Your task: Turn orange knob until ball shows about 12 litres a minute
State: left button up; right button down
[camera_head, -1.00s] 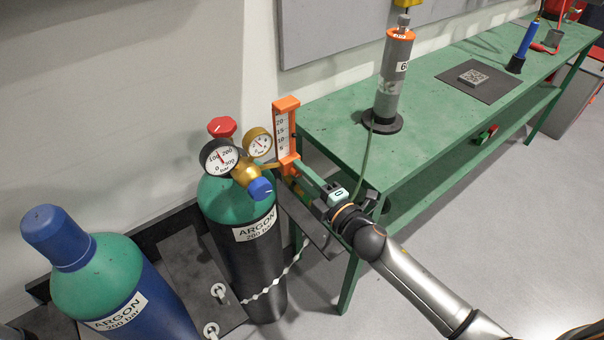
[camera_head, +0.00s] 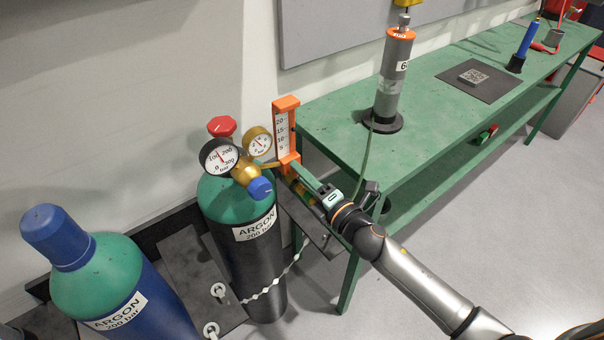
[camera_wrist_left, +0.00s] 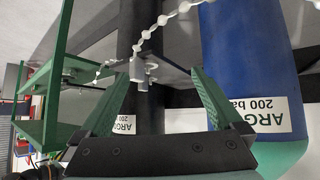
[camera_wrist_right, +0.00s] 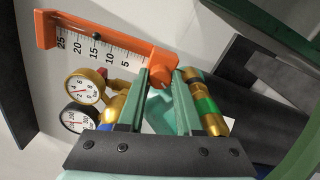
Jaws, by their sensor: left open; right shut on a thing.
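The orange flowmeter (camera_head: 285,132) stands upright beside the gauges, with a white scale marked 5 to 25. In the right wrist view, the dark ball (camera_wrist_right: 97,36) sits close to the 15 mark. The orange knob (camera_wrist_right: 160,76) is at the flowmeter's low end. My right gripper (camera_wrist_right: 167,80) is shut on the knob, one finger on each side; in the head view, my right gripper (camera_head: 300,170) reaches it from the right. My left gripper (camera_wrist_left: 160,88) is open and empty, facing the cylinders; it is not visible in the head view.
The green-topped argon cylinder (camera_head: 250,245) carries two gauges, a red cap and a blue knob (camera_head: 260,188). A white chain (camera_head: 268,288) hangs by the cylinder. The green bench (camera_head: 350,105) stands behind my right arm.

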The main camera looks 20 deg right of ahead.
jog(key=c, duration=0.6)
grip_release()
jog(key=shift+f, duration=0.1)
